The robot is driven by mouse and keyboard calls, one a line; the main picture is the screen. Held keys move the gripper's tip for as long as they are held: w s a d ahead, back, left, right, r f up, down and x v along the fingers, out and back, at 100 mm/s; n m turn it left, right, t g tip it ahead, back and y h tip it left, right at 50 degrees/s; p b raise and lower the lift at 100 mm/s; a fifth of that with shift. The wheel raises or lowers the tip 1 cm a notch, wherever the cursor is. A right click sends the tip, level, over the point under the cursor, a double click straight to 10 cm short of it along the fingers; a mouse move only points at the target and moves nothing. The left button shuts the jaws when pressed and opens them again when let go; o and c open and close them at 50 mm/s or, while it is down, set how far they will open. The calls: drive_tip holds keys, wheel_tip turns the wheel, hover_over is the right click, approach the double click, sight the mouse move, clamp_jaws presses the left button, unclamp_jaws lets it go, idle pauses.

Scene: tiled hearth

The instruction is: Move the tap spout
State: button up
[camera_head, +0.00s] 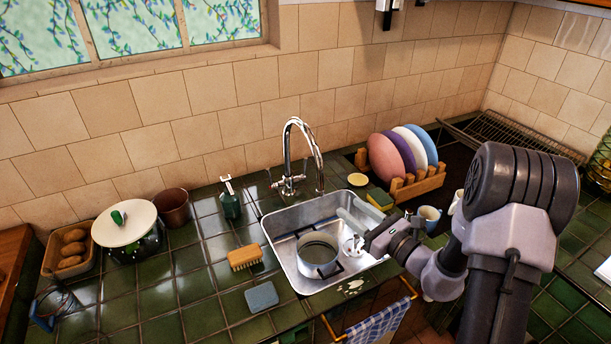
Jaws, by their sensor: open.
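The chrome tap spout (304,128) arches up behind the sink and curves over to the right, its open end coming down near the sink's back edge. The tap base and handles (287,185) stand on the green tiles at the back of the sink. My gripper (349,231) is over the right part of the steel sink (284,227), below and to the right of the spout and apart from it. It is open. Its fingertips are small and pale here, and I cannot tell whether anything lies between them.
A pot (317,254) sits in the sink. A dish rack (419,184) with several plates stands right of the tap. A green bottle (230,204) stands to its left. A brush (245,257) and blue sponge (262,297) lie on the left counter.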

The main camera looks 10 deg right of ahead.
drive_tip(key=d+b+x, duration=0.1)
drive_tip(key=b+x, duration=0.1)
drive_tip(key=x, duration=1.5)
drive_tip(key=shift+w+f, duration=0.3)
drive_tip(key=shift+w, duration=0.3)
clamp_jaws()
